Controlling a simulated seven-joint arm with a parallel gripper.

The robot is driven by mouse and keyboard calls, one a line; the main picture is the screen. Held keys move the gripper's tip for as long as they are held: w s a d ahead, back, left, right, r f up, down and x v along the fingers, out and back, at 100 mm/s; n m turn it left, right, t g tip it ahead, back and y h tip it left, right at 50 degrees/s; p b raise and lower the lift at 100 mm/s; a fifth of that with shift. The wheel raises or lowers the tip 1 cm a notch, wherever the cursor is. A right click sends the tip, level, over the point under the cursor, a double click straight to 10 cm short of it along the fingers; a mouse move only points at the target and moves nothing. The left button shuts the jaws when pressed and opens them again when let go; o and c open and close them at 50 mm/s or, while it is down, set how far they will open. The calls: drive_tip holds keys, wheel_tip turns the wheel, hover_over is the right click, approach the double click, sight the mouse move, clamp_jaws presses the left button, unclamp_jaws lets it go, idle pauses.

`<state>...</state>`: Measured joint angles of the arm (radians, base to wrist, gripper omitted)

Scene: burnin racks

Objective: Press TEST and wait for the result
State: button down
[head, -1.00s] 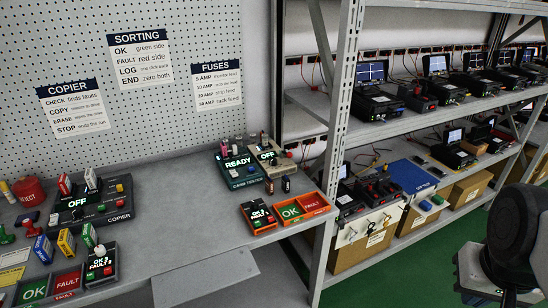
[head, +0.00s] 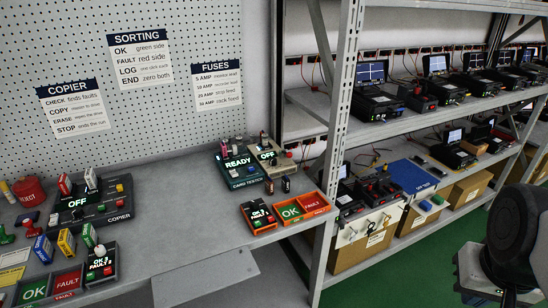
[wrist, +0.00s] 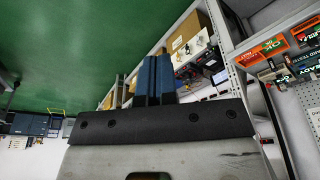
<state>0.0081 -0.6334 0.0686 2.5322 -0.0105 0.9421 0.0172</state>
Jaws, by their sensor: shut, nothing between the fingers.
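The card tester (head: 240,168) stands on the bench near the shelf post, with a lit screen reading READY. A card with a red top stands up at its back. A TEST button cannot be made out at this size. The tester also shows in the wrist view (wrist: 303,68) at the right edge, turned on its side. My gripper (wrist: 158,58) is shut and empty in the wrist view, its two dark blue fingers together, well apart from the tester. In the head view my arm is at the right edge and the fingertips are not visible.
An orange OK/FAULT tray (head: 290,222) and a small counter box (head: 258,216) stand in front of the tester. A beige unit reading OFF (head: 277,160) stands beside it. The copier (head: 95,205) is at left. A shelf post (head: 338,150) stands between bench and racks. The bench middle is clear.

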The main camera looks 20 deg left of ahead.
drive_tip(key=shift+w+r, duration=0.1)
drive_tip(key=w+a+r+n+t+h, duration=0.1)
drive_tip(key=w+a+r, duration=0.15)
drive_tip(key=w, duration=0.55)
drive_tip(key=w+a+r+n+h, duration=0.1)
drive_tip(key=w+a, duration=0.2)
drive_tip(key=w, duration=0.6)
drive_tip(key=w+a+n+t, duration=0.2)
drive_tip(key=w+a, duration=1.1)
drive_tip(key=w, duration=0.3)
drive_tip(key=n+t+y, duration=0.2)
drive_tip(key=n+t, duration=0.2)
drive_tip(key=n, duration=0.1)
hover_over(249, 168)
wheel_tip(249, 168, down, 13)
drive_tip(key=shift+f, duration=0.25)
drive_tip(key=shift+f, duration=4.25)
